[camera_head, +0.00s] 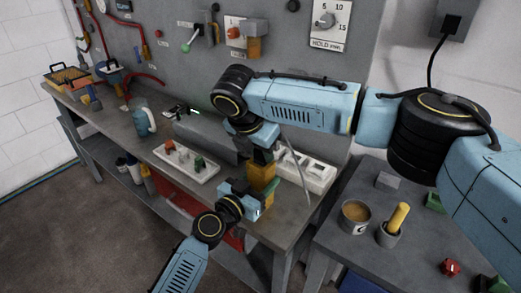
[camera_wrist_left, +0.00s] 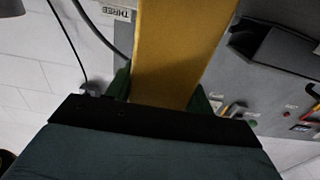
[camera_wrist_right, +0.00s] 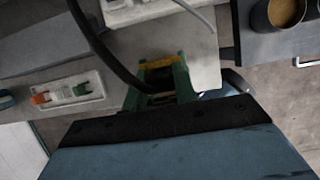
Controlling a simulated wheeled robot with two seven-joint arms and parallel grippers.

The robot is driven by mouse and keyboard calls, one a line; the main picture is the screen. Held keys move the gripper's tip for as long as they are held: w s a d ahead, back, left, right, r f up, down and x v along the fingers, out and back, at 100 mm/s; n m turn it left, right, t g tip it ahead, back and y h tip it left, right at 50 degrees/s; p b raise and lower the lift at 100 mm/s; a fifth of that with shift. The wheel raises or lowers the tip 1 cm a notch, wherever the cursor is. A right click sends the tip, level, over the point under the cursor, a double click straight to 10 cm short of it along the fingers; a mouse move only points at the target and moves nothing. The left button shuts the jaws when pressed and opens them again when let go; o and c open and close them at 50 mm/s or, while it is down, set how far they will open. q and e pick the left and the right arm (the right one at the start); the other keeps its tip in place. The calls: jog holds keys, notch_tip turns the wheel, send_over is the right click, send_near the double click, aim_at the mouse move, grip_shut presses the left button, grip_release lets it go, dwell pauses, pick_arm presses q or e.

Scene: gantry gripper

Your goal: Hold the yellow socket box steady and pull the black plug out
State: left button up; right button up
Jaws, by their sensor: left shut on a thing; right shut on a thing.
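The yellow socket box (camera_head: 262,182) stands upright near the front edge of the bench, and it fills the middle of the left wrist view (camera_wrist_left: 180,50). My left gripper (camera_head: 256,201) is shut on its lower part, with the green fingers on both sides. My right gripper (camera_head: 262,156) points down just above the box and is shut on the black plug (camera_wrist_right: 159,86). The plug is mostly hidden between the green fingers, and a black cable (camera_wrist_right: 100,45) runs up from it. I cannot tell how deep the plug sits in the box.
A white strip with red and green plugs (camera_head: 187,162) lies left of the box. Another white strip (camera_head: 316,176) lies right behind it. A teal bottle (camera_head: 144,121) stands farther left. The right table holds a tin (camera_head: 355,217) and a cup with a yellow handle (camera_head: 390,234).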

jog(key=shift+r, duration=1.55)
jog(key=shift+r, duration=1.5)
pick_arm(q)
jog(key=o, duration=1.1)
